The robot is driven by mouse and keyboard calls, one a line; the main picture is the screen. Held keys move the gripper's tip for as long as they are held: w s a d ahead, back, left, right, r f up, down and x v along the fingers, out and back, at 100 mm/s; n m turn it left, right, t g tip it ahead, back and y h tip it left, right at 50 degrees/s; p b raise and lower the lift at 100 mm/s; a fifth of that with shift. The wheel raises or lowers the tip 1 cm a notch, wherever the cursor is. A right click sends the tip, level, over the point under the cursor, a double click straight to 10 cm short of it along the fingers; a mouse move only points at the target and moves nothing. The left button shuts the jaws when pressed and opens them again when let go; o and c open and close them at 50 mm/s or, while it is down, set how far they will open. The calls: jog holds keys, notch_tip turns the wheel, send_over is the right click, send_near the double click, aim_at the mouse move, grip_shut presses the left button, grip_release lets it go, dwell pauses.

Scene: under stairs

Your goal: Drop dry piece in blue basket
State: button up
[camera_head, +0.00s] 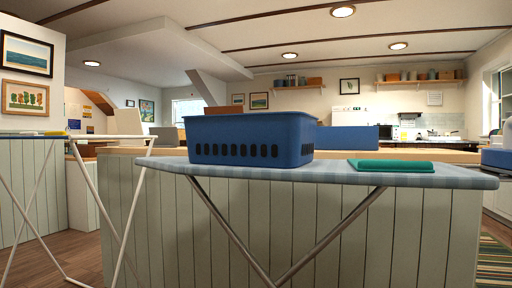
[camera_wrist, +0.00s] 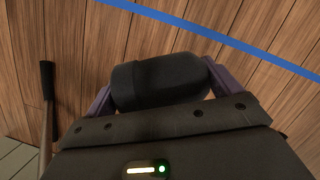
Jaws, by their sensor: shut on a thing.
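The blue basket (camera_head: 248,138) stands upright on the ironing board, left of its middle, in the head view; its inside is hidden. In the wrist view my gripper (camera_wrist: 160,84) has its two purple fingers closed on a dark, rounded, roll-like piece (camera_wrist: 165,80). The piece is held above a wooden floor. Its kind and whether it is dry cannot be told from the picture. My gripper is not seen in the head view, so its distance from the basket does not show.
The ironing board (camera_head: 440,178) carries a folded green cloth (camera_head: 390,166) right of the basket. A white drying rack (camera_head: 100,200) with yellow items stands at the left. A panelled counter (camera_head: 370,235) is behind the board. A blue strip (camera_wrist: 225,38) crosses the wrist view.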

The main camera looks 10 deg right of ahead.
jog(key=shift+r, duration=0.1)
notch_tip(320, 180, up, 32)
jog(key=p, duration=3.1)
jog(key=shift+d+f+p, duration=0.2)
jog(key=shift+f+p, duration=0.05)
jog(key=shift+p, duration=0.05)
jog(key=shift+w+f, duration=0.1)
